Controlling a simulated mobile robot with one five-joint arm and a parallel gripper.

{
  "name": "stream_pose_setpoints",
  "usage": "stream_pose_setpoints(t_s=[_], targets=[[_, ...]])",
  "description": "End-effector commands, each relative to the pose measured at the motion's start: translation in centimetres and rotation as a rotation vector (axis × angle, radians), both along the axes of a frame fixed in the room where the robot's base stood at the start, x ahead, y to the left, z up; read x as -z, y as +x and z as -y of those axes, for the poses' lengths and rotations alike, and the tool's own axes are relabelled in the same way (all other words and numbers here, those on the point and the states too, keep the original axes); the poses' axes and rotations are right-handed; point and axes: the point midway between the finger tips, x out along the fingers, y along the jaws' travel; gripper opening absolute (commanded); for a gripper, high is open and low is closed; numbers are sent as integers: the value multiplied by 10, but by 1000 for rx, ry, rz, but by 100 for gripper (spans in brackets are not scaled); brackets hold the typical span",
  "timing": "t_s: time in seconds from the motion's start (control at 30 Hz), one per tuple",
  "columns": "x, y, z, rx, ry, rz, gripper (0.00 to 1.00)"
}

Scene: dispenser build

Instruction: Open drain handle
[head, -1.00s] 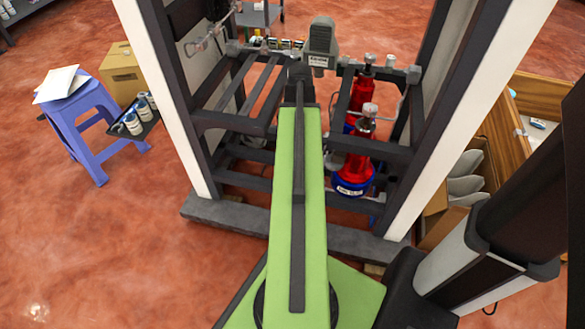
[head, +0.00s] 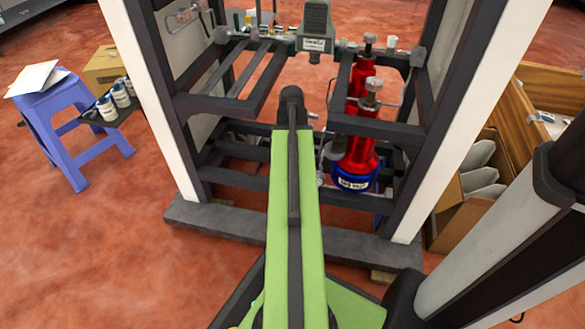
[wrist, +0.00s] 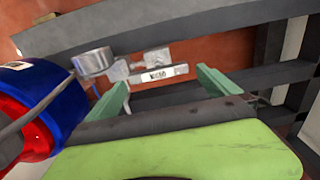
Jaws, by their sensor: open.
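A pale metal handle with a white label (wrist: 165,75) shows in the wrist view, joined to a metal fitting and a short round metal cylinder (wrist: 92,61). The label is too blurred to read for sure; I take this to be the drain handle. My gripper (wrist: 161,81) is open, with its two green fingers on either side of the labelled handle in the picture. I cannot tell whether they touch it. In the head view my arm hides most of the gripper, and the handle cannot be made out.
A red cylinder with a blue base (head: 355,165) stands in the dark frame, right of my arm; its blue part (wrist: 62,100) is close left of the fingers. Dark frame bars (wrist: 190,40) lie beyond and right. A blue stool (head: 70,125) stands left, an open wooden box (head: 530,110) right.

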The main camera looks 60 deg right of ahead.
Motion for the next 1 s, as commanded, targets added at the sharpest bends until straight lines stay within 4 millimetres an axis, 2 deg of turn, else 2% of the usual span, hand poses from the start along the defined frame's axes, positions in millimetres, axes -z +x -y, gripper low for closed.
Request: stream_pose_setpoints(t_s=[0.03, 0.1, 0.37, 0.77, 0.8, 0.87, 1.0], targets=[[14, 0, 0, 0, 0, 0, 100], [18, 0, 0, 0, 0, 0, 100], [16, 0, 0, -1, 0, 0, 100], [16, 2, -1, -3, 1, 3, 50], [16, 7, 18, -3, 1, 4, 47], [16, 3, 6, -4, 0, 4, 47], [16, 3, 1, -17, 0, 6, 47]])
